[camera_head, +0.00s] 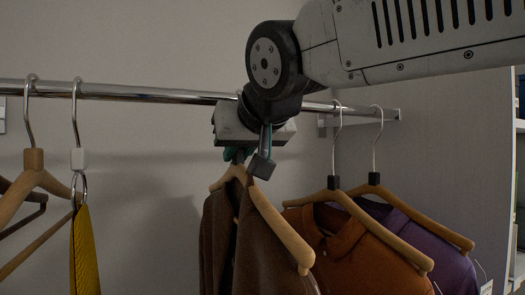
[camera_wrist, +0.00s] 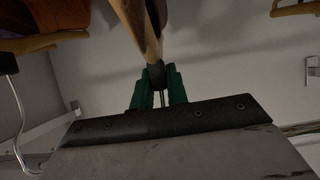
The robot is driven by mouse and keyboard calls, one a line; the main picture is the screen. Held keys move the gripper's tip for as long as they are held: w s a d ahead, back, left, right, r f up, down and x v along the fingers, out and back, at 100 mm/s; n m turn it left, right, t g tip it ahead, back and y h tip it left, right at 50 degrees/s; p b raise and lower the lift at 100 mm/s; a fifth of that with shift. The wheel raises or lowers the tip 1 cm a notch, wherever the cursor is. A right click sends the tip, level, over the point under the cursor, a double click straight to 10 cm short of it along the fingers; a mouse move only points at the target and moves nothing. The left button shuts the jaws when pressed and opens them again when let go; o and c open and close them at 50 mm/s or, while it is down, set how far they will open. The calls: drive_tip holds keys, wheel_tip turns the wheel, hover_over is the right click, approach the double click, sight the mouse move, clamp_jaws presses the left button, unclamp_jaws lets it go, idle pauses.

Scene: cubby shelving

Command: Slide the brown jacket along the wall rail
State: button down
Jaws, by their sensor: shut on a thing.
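The brown jacket (camera_head: 219,240) hangs on a wooden hanger (camera_head: 279,228) below the chrome wall rail (camera_head: 160,95), right of the rail's middle. My gripper (camera_head: 238,155) is at the neck of this hanger, just under the rail. In the wrist view its green fingers (camera_wrist: 157,92) are closed around the dark collar of the wooden hanger (camera_wrist: 144,30). My wrist and arm hide the hanger's hook and the rail behind it in the head view.
Right of the jacket hang an orange-brown shirt (camera_head: 340,245) and a purple garment (camera_head: 440,245), close by. On the left are a bare wooden hanger (camera_head: 33,180) and a yellow cloth (camera_head: 84,255). The rail between the cloth and the jacket is free. A grey side panel (camera_head: 440,150) stands at the right.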

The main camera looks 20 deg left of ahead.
drive_tip(key=shift+s+a, duration=1.85)
drive_tip(key=shift+s, duration=0.25)
drive_tip(key=c, duration=1.3)
unclamp_jaws()
